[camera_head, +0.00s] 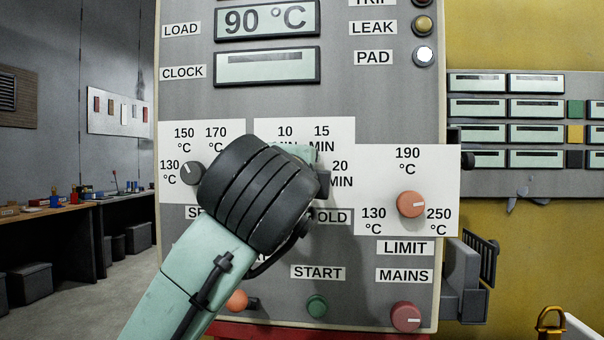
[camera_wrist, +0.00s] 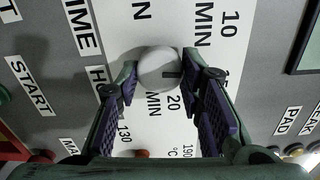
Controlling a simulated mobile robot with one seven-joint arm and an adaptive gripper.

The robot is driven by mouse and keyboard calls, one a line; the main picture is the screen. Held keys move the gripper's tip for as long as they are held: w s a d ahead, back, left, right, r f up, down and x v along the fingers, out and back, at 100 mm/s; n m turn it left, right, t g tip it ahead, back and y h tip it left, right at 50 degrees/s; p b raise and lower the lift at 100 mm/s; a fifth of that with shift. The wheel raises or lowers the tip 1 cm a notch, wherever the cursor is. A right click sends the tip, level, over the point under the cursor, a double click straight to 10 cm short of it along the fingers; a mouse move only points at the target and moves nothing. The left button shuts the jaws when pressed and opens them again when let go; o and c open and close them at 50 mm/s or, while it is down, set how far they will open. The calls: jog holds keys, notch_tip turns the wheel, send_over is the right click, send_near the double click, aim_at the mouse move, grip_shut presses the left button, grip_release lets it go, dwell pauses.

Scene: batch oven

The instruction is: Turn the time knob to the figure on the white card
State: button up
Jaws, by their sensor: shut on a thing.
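The time knob (camera_wrist: 158,68) is a pale grey round knob on a white scale plate (camera_wrist: 148,35). Its dark mark points towards the right of the wrist view, the panel's upper side. In that view my gripper (camera_wrist: 165,84) is shut on the knob, one finger on each side. Figures 10 and 20 MIN show around it; a finger covers part of the scale. In the head view my gripper (camera_head: 318,172) is mostly behind my wrist, and the knob is hidden; 10, 15 and 20 MIN are readable. I cannot make out a separate card with a target figure.
The set knob (camera_head: 192,173) is close left of my wrist. The orange limit knob (camera_head: 411,204) is to the right. The green start button (camera_head: 317,305) and red mains knob (camera_head: 405,317) are below. The upper display (camera_head: 267,18) reads 90 °C; the clock display (camera_head: 267,66) appears blank.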

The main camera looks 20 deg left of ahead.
jog(key=m, duration=0.4)
jog(key=shift+m, duration=0.4)
jog(key=shift+f, duration=0.1)
jog(key=o, duration=1.1)
jog(key=shift+o, duration=0.2)
jog(key=shift+s, duration=0.1)
jog(key=v, duration=1.1)
jog(key=shift+s+d, duration=0.2)
jog(key=shift+s, duration=0.2)
